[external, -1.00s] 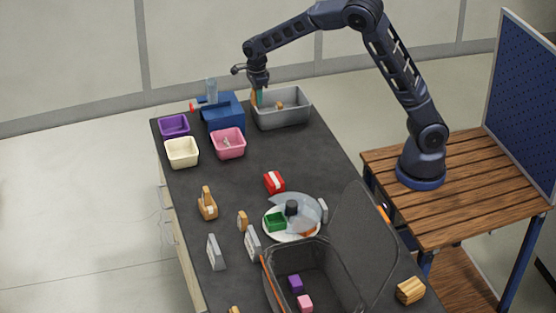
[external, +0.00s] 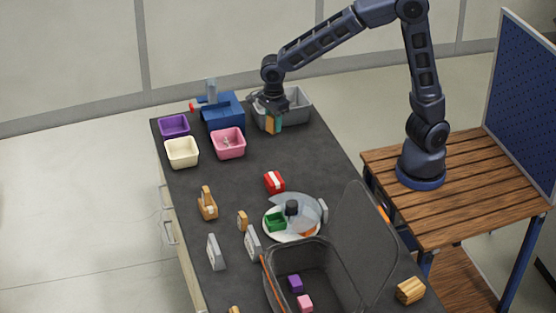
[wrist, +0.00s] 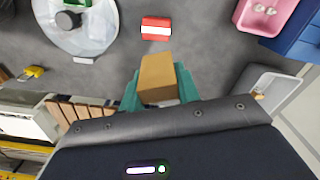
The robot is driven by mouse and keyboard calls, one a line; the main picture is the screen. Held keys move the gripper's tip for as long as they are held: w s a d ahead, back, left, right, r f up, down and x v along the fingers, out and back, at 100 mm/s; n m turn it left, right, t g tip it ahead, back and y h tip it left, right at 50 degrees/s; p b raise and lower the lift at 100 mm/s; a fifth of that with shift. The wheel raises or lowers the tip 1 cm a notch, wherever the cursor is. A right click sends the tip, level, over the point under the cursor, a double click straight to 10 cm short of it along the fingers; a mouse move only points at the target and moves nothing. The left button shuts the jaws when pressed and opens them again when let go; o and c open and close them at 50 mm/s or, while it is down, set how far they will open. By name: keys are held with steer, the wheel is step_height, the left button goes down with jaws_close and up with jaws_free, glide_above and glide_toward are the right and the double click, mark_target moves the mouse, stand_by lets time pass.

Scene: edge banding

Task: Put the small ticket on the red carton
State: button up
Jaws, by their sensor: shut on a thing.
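The red carton (external: 274,181) lies on the dark table, with a white band across its top. It also shows in the wrist view (wrist: 156,29), beyond my fingertips. My gripper (external: 273,124) has teal fingers and is shut on a small tan-orange piece, taken to be the small ticket (wrist: 157,75). The ticket sticks out past the fingertips in the wrist view. My gripper is above the table at the front of the grey bin, apart from the carton. The ticket's far side is hidden.
A grey bin (external: 298,106), a blue device (external: 226,110) and pink (external: 228,144), cream (external: 182,153) and purple (external: 174,126) bins stand at the back. A clear dome covers a plate (external: 278,237) near the carton. An open dark case (external: 325,262) stands in front.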

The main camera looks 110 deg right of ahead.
mark_target(275, 178)
steer(key=shift+s+a, duration=0.1)
steer(key=shift+a, duration=0.35)
step_height(275, 178, down, 20)
steer(key=shift+r, duration=0.1)
stand_by(0.3)
steer(key=o, duration=0.9)
steer(key=shift+o, duration=0.2)
